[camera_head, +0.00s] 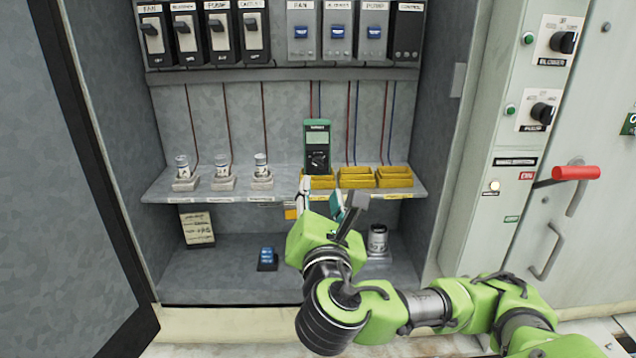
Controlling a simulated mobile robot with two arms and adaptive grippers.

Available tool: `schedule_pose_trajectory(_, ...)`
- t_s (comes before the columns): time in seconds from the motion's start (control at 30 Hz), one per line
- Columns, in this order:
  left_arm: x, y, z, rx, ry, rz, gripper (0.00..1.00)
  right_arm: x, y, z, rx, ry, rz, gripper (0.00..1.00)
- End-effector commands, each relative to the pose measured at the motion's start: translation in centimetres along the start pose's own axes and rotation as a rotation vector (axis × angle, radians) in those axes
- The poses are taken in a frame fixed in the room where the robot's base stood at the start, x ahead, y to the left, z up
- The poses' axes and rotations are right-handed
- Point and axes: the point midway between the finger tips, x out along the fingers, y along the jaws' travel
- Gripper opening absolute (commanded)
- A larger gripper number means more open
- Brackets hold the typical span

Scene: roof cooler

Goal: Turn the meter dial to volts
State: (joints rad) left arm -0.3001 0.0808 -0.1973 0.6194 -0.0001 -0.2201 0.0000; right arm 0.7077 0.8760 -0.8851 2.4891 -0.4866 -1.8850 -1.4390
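The green handheld meter (308,148) stands upright at the middle of the shelf, with a pale screen on top. Its round black dial (317,160) is below the screen; its markings are too small to read. My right gripper (325,195) reaches up from below, just in front of the shelf edge and below the meter. Its fingers look spread apart, with nothing visible between them, and are below the dial, not on it. The gripper hides part of the shelf edge. My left gripper is not in view.
Yellow blocks (394,177) sit right of the meter on the shelf (228,194). Several white fuse holders (223,172) stand left. A blue item (267,257) and a jar (377,240) are below. An open door (60,180) bounds the left; a red handle (576,173) is right.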

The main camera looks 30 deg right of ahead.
Motion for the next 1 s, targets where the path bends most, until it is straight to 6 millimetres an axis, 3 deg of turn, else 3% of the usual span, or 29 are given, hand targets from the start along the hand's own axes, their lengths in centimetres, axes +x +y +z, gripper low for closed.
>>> schedule_pose_trajectory(0.3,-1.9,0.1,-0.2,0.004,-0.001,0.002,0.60,6.9,0.1,0.4,-0.002,-0.002,-0.004,0.35)
schedule_pose_trajectory(0.5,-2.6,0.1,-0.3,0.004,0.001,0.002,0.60,9.9,0.1,0.2,-0.002,-0.001,-0.002,0.35)
schedule_pose_trajectory(0.7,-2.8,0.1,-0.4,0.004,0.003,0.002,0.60,11.0,0.0,0.0,0.001,0.001,0.000,0.35)
schedule_pose_trajectory(0.97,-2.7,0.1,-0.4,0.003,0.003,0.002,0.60,11.1,0.0,0.0,0.001,0.001,0.001,0.35)
schedule_pose_trajectory(1.0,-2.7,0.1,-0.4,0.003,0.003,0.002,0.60,11.1,0.0,0.0,0.001,0.001,0.001,0.24)
